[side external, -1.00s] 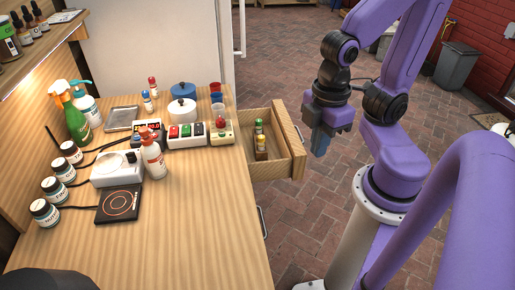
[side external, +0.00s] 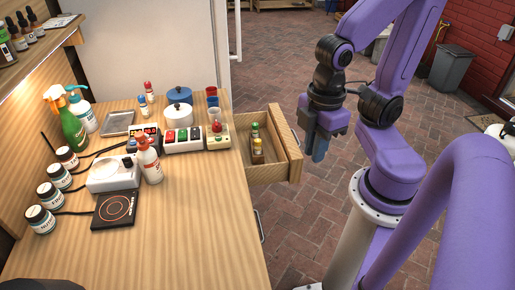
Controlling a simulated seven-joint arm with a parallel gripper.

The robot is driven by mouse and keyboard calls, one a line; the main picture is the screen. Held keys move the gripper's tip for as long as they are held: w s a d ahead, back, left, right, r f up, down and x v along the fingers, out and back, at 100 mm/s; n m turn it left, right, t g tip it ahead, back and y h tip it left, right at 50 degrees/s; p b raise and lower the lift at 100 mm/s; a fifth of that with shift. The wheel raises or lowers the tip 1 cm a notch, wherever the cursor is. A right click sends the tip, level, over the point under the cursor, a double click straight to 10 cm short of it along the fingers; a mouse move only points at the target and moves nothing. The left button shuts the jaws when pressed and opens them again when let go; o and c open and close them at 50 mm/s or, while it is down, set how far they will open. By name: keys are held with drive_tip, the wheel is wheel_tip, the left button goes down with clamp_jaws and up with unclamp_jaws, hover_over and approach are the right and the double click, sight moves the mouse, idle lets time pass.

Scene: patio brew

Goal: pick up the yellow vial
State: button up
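The open drawer (side external: 284,147) juts out from the right side of the wooden counter. Inside it stand two small vials, one behind the other. The yellow vial (side external: 257,147) has a yellow cap and is the nearer one. A green-capped vial (side external: 254,130) stands just behind it. My gripper (side external: 321,150) hangs pointing down to the right of the drawer, apart from it and from both vials. Its fingers overlap in this view, so the gap between them does not show. I see nothing held in it.
The drawer's raised front panel stands between my gripper and the vials. Open air over brick floor surrounds my gripper.

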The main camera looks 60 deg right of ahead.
drive_tip(key=o, duration=0.7)
drive_tip(key=shift+c, duration=0.2)
